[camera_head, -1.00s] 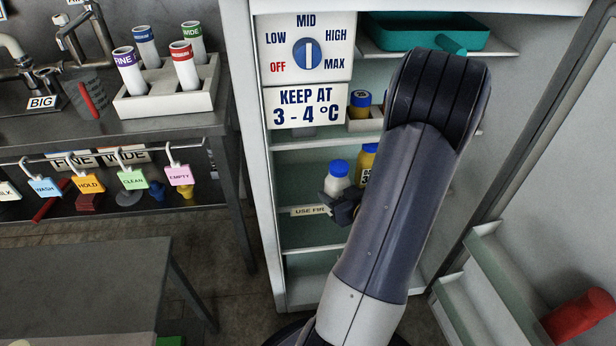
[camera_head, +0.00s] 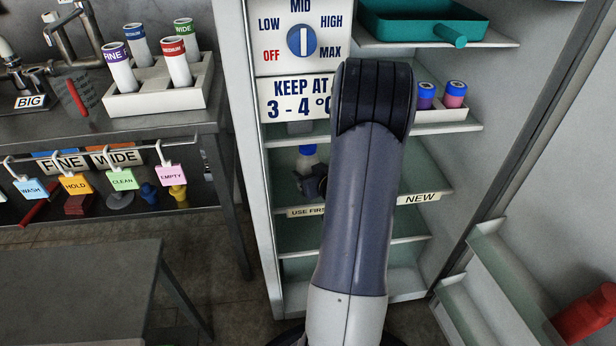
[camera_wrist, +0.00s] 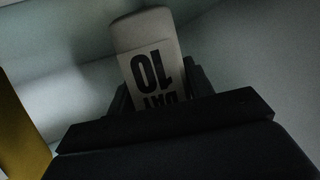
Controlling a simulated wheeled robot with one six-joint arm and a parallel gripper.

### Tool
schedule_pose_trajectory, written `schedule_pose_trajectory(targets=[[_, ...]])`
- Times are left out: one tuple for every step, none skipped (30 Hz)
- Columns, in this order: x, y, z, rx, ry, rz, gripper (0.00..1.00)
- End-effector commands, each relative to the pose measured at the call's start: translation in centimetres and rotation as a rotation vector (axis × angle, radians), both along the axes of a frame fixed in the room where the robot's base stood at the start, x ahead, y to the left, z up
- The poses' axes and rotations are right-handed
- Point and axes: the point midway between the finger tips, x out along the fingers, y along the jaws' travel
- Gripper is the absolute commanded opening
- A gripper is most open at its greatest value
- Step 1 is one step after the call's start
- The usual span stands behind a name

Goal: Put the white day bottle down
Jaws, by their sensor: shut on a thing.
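The white day bottle (camera_head: 308,168) with a blue cap is inside the fridge, above the left end of the shelf (camera_head: 428,183) marked "USE FIR..." and "NEW". Its black label, "DAY 10", shows upside down on the bottle in the wrist view (camera_wrist: 148,40). My gripper (camera_head: 313,186) is shut on the bottle, with a dark finger on each side in the wrist view (camera_wrist: 155,92). The bottle's base is hidden, so I cannot tell whether it touches the shelf. My arm covers the middle of this shelf.
A yellow thing (camera_wrist: 18,130) stands at the left edge of the wrist view. The shelf above holds two small blue-capped jars (camera_head: 455,94) in a white tray. A teal tray (camera_head: 425,22) is on top. The fridge side wall (camera_head: 245,170) is close to the bottle's left.

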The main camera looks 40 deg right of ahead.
Motion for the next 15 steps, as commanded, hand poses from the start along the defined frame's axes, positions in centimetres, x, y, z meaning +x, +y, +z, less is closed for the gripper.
schedule_pose_trajectory(targets=[[0.03,-0.05,-0.08,-0.002,-0.003,-0.001,0.18],[0.03,-0.05,0.01,-0.003,-0.003,0.0,0.18],[0.03,-0.05,0.09,-0.003,-0.003,0.0,0.18],[0.03,-0.05,0.1,-0.003,-0.003,0.0,0.18],[0.02,-0.04,0.11,-0.003,-0.003,0.0,0.18],[0.02,-0.04,0.1,-0.003,-0.003,0.0,0.18],[0.02,-0.04,0.07,-0.003,-0.003,0.0,0.18],[0.01,-0.04,-0.02,-0.002,-0.003,0.001,0.18],[0.01,-0.03,-0.19,-0.002,-0.003,0.001,0.18],[0.01,-0.03,-0.31,-0.002,-0.003,0.001,0.18],[0.01,-0.03,-0.41,-0.002,-0.003,0.001,0.18],[-0.02,-0.02,-0.29,-0.002,-0.001,0.001,0.52],[-0.01,-0.02,-0.28,-0.002,-0.001,0.001,0.55],[-0.02,-0.02,-0.28,-0.002,-0.001,0.001,0.57],[-0.02,-0.02,-0.28,-0.002,-0.001,0.001,0.6]])
